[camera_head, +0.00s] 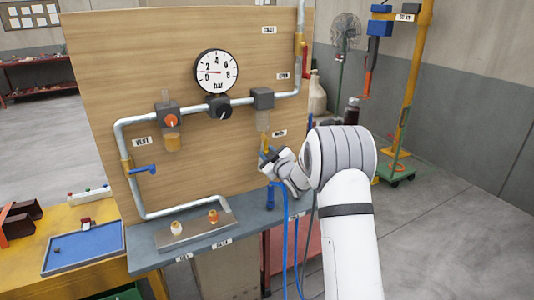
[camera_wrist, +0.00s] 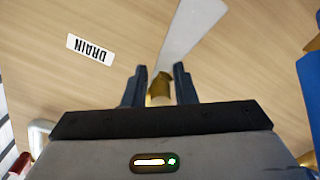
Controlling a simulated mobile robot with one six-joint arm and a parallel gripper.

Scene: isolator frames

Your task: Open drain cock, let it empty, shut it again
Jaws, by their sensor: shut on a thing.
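The brass drain cock (camera_wrist: 160,91) sits between my gripper's two dark fingers in the wrist view. My gripper (camera_wrist: 157,76) is shut on it. A pale bowl (camera_wrist: 191,34) shows just beyond the cock, and a DRAIN label (camera_wrist: 90,49) is on the board beside it. In the head view my gripper (camera_head: 267,154) is at the brass fitting under the grey filter's bowl (camera_head: 263,120), on the right of the wooden board. The wrist and fingers partly cover the cock there. I cannot tell the cock's setting or the liquid level in the bowl.
A round gauge (camera_head: 216,71) reads low, between 0 and 2. A grey shelf (camera_head: 160,262) runs below the board. Blue hoses (camera_head: 285,235) hang under my wrist.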

